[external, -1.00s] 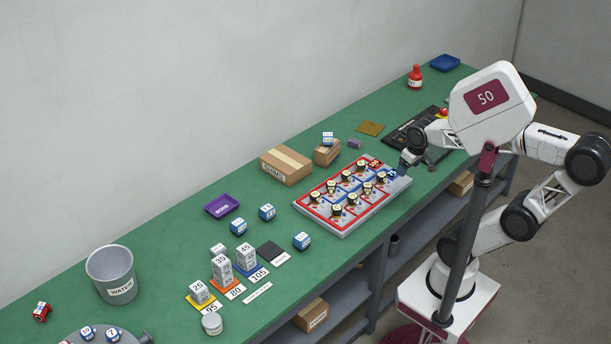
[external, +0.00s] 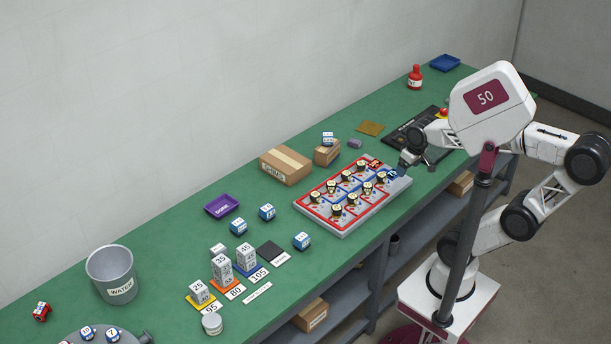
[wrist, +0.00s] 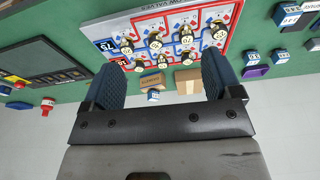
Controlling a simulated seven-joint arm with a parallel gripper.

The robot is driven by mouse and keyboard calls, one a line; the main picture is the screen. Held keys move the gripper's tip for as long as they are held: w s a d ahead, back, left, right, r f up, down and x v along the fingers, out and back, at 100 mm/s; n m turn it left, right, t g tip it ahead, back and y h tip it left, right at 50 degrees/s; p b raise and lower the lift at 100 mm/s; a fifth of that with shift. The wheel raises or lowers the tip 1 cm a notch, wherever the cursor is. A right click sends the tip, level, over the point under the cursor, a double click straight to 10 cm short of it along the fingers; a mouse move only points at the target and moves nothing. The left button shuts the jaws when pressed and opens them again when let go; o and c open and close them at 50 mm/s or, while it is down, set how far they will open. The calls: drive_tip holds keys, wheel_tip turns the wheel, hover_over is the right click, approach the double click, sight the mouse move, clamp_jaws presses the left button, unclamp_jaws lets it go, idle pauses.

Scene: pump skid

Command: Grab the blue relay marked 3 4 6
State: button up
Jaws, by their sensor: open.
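Several blue-and-white relay blocks are in view, but their markings are too small to read, so I cannot tell which is 3 4 6. In the external view, one (external: 238,226) and another (external: 267,212) stand mid-table, a third (external: 302,241) is nearer the front edge, and one (external: 328,138) sits on a small cardboard box. The wrist view shows such blocks at upper right (wrist: 287,14) and one by the boxes (wrist: 153,95). My gripper (external: 400,168) is at the right end of the red-and-white tray, away from these blocks. In the wrist view its fingers (wrist: 158,68) are apart and empty.
The tray (external: 344,232) holds several black-and-gold knob-like pieces. Cardboard boxes (external: 286,165) stand behind it. Numbered grey blocks on coloured cards, a purple tray (external: 222,206) and a grey bucket (external: 111,275) are left. A red bottle (external: 415,78) stands at the far right.

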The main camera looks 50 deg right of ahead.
drive_tip(key=w+a+f+m+g+y, duration=0.2)
drive_tip(key=w+a+f+m+y, duration=0.3)
drive_tip(key=a, duration=0.4)
drive_tip(key=w+a+f+m+g+y, duration=0.35)
drive_tip(key=w+a+f, duration=0.35)
drive_tip(key=a, duration=0.3)
drive_tip(key=m+t+y, duration=0.3)
drive_tip(key=m+y, duration=0.2)
drive_tip(key=m, duration=0.4)
approach(305, 234)
drive_tip(key=shift+g, duration=0.25)
drive_tip(key=x, duration=0.4)
drive_tip(key=shift+w+a, duration=0.1)
drive_tip(key=shift+w, duration=0.05)
drive_tip(key=shift+a, duration=0.1)
drive_tip(key=shift+x, duration=1.2)
drive_tip(key=shift+x, duration=2.6)
drive_tip(key=shift+w, duration=0.1)
drive_tip(key=c, duration=1.1)
